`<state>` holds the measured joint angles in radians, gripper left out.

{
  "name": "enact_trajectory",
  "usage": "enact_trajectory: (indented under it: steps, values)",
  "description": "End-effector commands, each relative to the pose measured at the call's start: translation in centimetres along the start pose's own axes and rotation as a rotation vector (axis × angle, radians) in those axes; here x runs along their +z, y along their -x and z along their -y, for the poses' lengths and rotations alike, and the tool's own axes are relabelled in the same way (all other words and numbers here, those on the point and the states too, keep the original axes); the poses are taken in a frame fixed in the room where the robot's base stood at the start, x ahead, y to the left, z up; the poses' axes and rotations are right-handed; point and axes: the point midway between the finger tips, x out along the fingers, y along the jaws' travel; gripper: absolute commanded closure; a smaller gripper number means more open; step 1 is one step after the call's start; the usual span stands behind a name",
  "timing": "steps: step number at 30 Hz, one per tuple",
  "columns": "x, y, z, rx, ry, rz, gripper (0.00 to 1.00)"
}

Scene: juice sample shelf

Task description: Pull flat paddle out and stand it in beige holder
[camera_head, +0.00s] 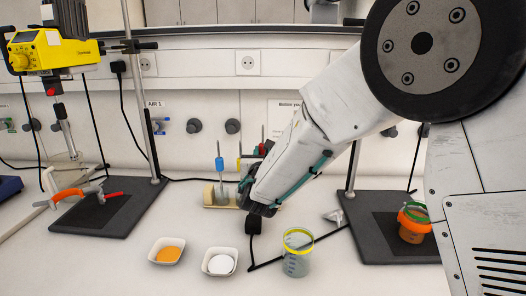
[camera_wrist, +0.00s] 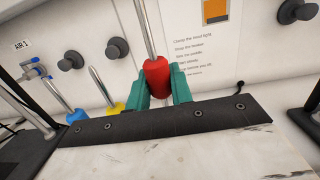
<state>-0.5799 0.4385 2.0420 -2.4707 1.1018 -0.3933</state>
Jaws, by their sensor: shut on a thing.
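My gripper (camera_wrist: 160,92) is shut on a red handle (camera_wrist: 156,76) with a thin metal rod rising from it; its teal fingers press on both sides. In the head view, my gripper (camera_head: 256,192) is at the beige holder (camera_head: 208,197), whose right part it hides. A blue-handled tool (camera_head: 219,164) stands upright in the holder, with a wide grey part below its handle. A yellow handle (camera_wrist: 115,94) and the blue handle (camera_wrist: 76,115) show left of the red one in the wrist view. The lower end of the red tool is hidden, so I cannot tell its shape.
A beaker with a yellow rim (camera_head: 296,262) and two white bowls, one with orange powder (camera_head: 168,252) and one with white (camera_head: 220,263), stand in front. Dark stand bases (camera_head: 100,218) are at left and right, the right one bearing an orange cup (camera_head: 412,232).

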Motion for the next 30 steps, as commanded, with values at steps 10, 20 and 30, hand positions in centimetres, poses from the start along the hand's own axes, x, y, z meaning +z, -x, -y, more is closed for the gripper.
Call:
enact_trajectory:
  steps: [10,20,30]
  values:
    - [-0.9,0.1,0.0,0.0,0.0,0.0,1.0]
    - [-1.5,0.1,0.0,0.0,0.0,0.0,1.0]
    - [-1.5,0.1,0.0,0.0,-0.001,0.0,1.0]
